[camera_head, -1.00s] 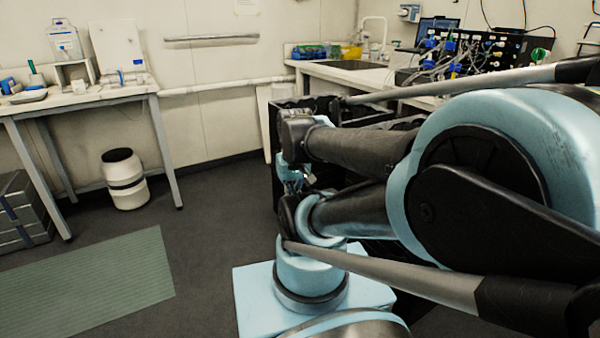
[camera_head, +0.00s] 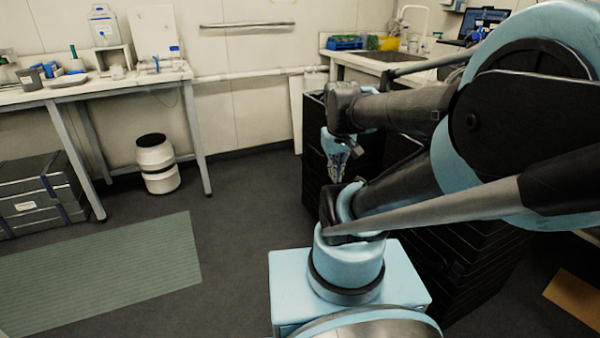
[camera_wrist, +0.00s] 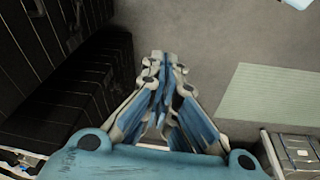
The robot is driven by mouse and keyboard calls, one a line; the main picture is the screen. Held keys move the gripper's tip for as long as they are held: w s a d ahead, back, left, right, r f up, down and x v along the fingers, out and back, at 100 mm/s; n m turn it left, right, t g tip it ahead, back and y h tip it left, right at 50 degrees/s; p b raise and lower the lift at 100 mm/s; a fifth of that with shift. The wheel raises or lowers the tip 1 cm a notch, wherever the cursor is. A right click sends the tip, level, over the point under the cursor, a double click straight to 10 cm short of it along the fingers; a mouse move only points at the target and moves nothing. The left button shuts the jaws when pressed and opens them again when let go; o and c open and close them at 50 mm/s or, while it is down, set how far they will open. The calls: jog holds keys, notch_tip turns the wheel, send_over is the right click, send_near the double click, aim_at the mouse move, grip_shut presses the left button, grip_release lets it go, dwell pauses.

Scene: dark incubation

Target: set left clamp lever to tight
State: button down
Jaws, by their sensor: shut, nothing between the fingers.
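No clamp lever can be made out in either view. My gripper (camera_head: 337,172) hangs fingers down in front of the black drawer cabinets in the head view, partly hidden by my own arm. In the wrist view my gripper (camera_wrist: 163,60) has its fingers together, with nothing between them. Floor lies beyond the fingertips, and they touch nothing that I can see.
Black cabinets (camera_wrist: 85,85) stand close beside my gripper. The right bench (camera_head: 355,62) carries a sink and is partly behind my arm. The left bench (camera_head: 100,88), a white bin (camera_head: 157,165) and metal cases (camera_head: 40,195) stand left. Floor around the green mat (camera_head: 110,265) is clear.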

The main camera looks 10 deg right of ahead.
jog(key=w+r+n+t+h, duration=0.1)
jog(key=w+n, duration=0.3)
jog(key=w, duration=1.1)
jog(key=w+r+n+h, duration=0.2)
jog(key=w+n, duration=0.1)
jog(key=w, duration=1.3)
jog(key=w+a+f+n+t+h, duration=0.1)
jog(key=w+f+n, duration=0.1)
jog(key=w+f, duration=0.5)
jog(key=w+a+f+n, duration=0.15)
jog(key=w+f, duration=0.25)
jog(key=w, duration=0.7)
jog(key=w+a+f+n+t, duration=0.1)
jog(key=w+f, duration=0.3)
jog(key=f, duration=0.5)
jog(key=w+a+f+n+h, duration=0.1)
jog(key=w+f+n, duration=0.3)
jog(key=f, duration=0.5)
jog(key=w+a+f+n+t+h, duration=0.1)
jog(key=w+a+f+n, duration=0.1)
jog(key=w+f, duration=0.3)
notch_tip(320, 180, down, 4)
jog(key=shift+w+a+f+n+t, duration=0.15)
jog(key=shift+a+n+t, duration=0.2)
jog(key=shift+a, duration=0.35)
jog(key=shift+w+f, duration=0.1)
